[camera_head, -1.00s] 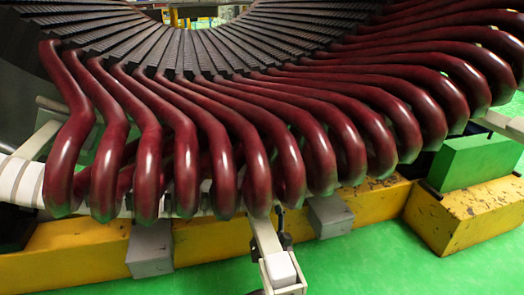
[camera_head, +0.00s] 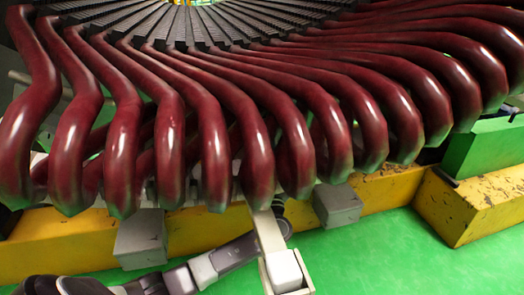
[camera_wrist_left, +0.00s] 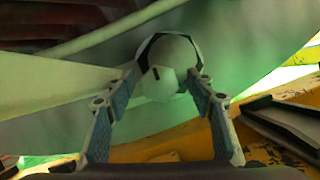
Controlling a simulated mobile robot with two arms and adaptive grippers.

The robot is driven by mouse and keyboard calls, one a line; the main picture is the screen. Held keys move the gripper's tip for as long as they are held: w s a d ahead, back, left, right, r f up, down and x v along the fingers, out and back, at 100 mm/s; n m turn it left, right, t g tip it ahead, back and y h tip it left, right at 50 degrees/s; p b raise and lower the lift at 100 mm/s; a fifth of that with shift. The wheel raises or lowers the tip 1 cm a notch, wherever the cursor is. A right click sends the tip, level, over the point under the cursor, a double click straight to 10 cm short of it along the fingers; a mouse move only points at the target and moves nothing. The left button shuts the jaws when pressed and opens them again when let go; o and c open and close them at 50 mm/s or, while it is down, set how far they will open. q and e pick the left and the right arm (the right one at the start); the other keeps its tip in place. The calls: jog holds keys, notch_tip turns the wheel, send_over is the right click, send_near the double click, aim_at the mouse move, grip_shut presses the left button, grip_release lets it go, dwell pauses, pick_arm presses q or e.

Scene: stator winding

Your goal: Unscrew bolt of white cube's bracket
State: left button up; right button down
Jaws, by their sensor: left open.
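The white cube (camera_head: 285,268) sits at the lower end of a pale bracket (camera_head: 267,232) that hangs below the dark red coils in the head view. My left arm comes in from the lower left and passes behind the bracket; its gripper is hidden there. In the left wrist view my left gripper (camera_wrist_left: 161,88) is open, with its two blue-padded fingers spread. A pale rounded piece with a dark edge, seemingly the bolt (camera_wrist_left: 170,62), lies between and just beyond the fingertips. I cannot tell whether they touch it. My right gripper is not in view.
Dark red coils (camera_head: 215,130) hang close above the bracket. A yellow beam (camera_head: 60,243) with grey blocks (camera_head: 140,238) runs behind it. A green block (camera_head: 484,145) stands at the right. The green floor (camera_head: 400,260) is clear at the lower right.

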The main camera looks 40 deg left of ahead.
pick_arm(q)
jog(key=shift+w+a+r, duration=0.1)
jog(key=shift+w+a, duration=0.05)
jog(key=shift+c, duration=0.3)
jog(key=c, duration=1.1)
jog(key=shift+n, duration=0.4)
jog(key=n+g+y, duration=0.1)
jog(key=n, duration=0.2)
jog(key=shift+n+g+y, duration=0.3)
jog(key=shift+g+y, duration=0.1)
jog(key=shift+n+g+y+b, duration=0.2)
jog(key=shift+n+g+y, duration=0.25)
jog(key=shift+n, duration=0.95)
jog(key=shift+n+g+y+b, duration=0.2)
jog(key=shift+n+g, duration=0.45)
jog(key=shift+n, duration=1.05)
